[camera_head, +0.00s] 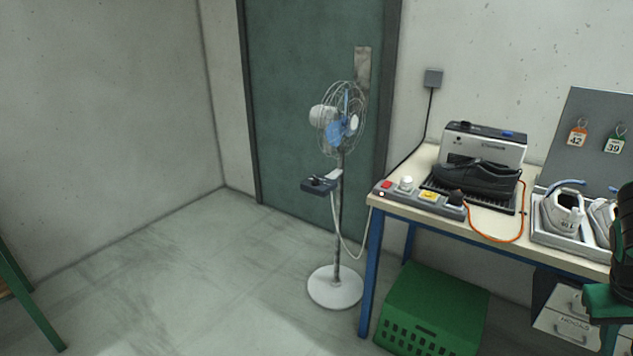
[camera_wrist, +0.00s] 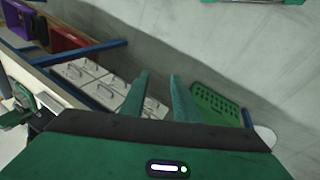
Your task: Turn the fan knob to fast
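The standing fan (camera_head: 343,125) has a blue hub, a wire cage and a round white base, and stands before the green door in the head view. A dark control box (camera_head: 319,188) sits on its pole with a small dark knob (camera_head: 316,180) on top. The knob's setting is too small to read. My gripper (camera_wrist: 159,77) shows in the wrist view, its two green fingers apart with nothing between them. It is far from the fan, over the floor beside the bench. A white disc, likely the fan's base (camera_wrist: 266,135), shows at the wrist view's right; the knob is not visible there.
A bench (camera_head: 467,222) with a black shoe (camera_head: 478,177), a power strip (camera_head: 428,197) and a shoe tray stands right of the fan. A green crate (camera_head: 433,305) is under it. A pale cable (camera_head: 345,235) hangs beside the pole. The floor left of the fan is clear.

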